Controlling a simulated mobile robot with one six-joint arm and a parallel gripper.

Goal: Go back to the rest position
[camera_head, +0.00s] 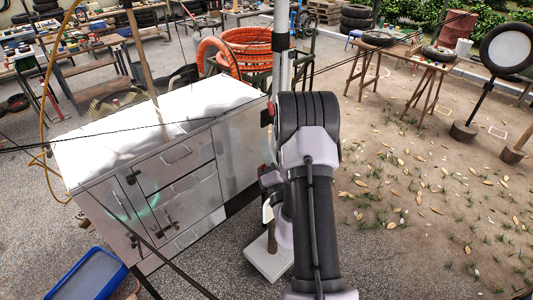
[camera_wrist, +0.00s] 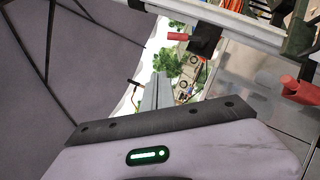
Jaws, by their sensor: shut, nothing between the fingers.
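The compressor cart (camera_head: 160,140) is a metal cabinet with a bright bare top, drawers and door handles, left of my arm in the head view. My arm stands upright in front of its right end in that view, and my gripper is not clearly seen there. In the wrist view my gripper (camera_wrist: 156,92) shows as narrow grey fingers closed together beyond a dark bar, with nothing held. A red-handled part (camera_wrist: 178,36) and a second red handle (camera_wrist: 302,90) lie beyond and to the right of the fingers, apart from them.
Orange coiled hose (camera_head: 245,45) stands behind the cart. A blue tray (camera_head: 88,278) lies at the front left. Wooden tables (camera_head: 425,62) with tyres are at the back right. Leaf-strewn ground (camera_head: 420,190) to the right is mostly open. Thin dark cables cross the head view.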

